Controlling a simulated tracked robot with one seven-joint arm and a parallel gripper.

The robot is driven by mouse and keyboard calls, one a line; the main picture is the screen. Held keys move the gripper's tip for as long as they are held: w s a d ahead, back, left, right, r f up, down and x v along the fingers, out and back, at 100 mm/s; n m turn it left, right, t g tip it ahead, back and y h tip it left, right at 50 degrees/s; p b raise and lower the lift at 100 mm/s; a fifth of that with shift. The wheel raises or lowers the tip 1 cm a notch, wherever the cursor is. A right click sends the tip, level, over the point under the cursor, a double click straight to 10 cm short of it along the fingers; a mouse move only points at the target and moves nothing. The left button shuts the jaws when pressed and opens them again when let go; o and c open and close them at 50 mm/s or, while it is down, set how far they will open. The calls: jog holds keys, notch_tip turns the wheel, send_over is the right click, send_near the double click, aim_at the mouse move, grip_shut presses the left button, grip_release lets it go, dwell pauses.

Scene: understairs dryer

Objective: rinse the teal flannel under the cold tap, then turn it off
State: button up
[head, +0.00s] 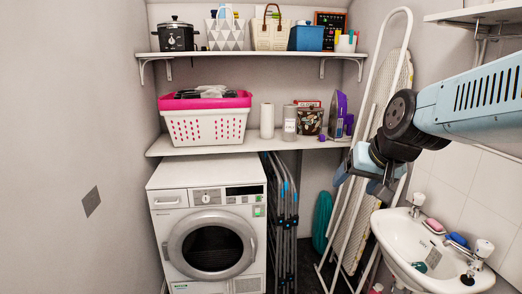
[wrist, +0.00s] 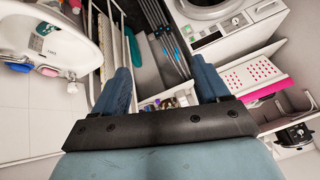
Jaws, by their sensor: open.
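The white basin (head: 432,244) is on the right wall, and its bowl also shows at the upper left of the wrist view (wrist: 68,42). A teal item (head: 434,258), apparently the flannel, lies in the bowl; it also shows in the wrist view (wrist: 46,28). Two taps with white tops stand on the basin, a far one (head: 418,201) and a near one (head: 482,249). I cannot tell which is cold, and no running water is discernible. My gripper (head: 366,180) is open and empty, in front of the ironing board, left of and above the basin; its spread fingers show in the wrist view (wrist: 162,78).
A pink item (head: 435,225) and a blue item (head: 457,240) sit on the basin's back ledge. The leaning ironing board (head: 388,110) is close to my gripper. A dryer (head: 210,225), folded airer (head: 283,215) and shelf with a pink-rimmed basket (head: 205,128) stand left.

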jog(key=shift+n+g+h, duration=0.6)
jog(key=shift+n+h, duration=0.2)
jog(key=s, duration=0.3)
jog(key=s+d, duration=0.1)
jog(key=s, duration=0.2)
jog(key=s+d+r, duration=0.1)
jog(key=s, duration=0.2)
jog(key=shift+s+d, duration=0.1)
jog(key=shift+s, duration=0.15)
jog(key=shift+s+d, duration=0.1)
jog(key=shift+s, duration=0.1)
jog(key=shift+c, duration=1.2)
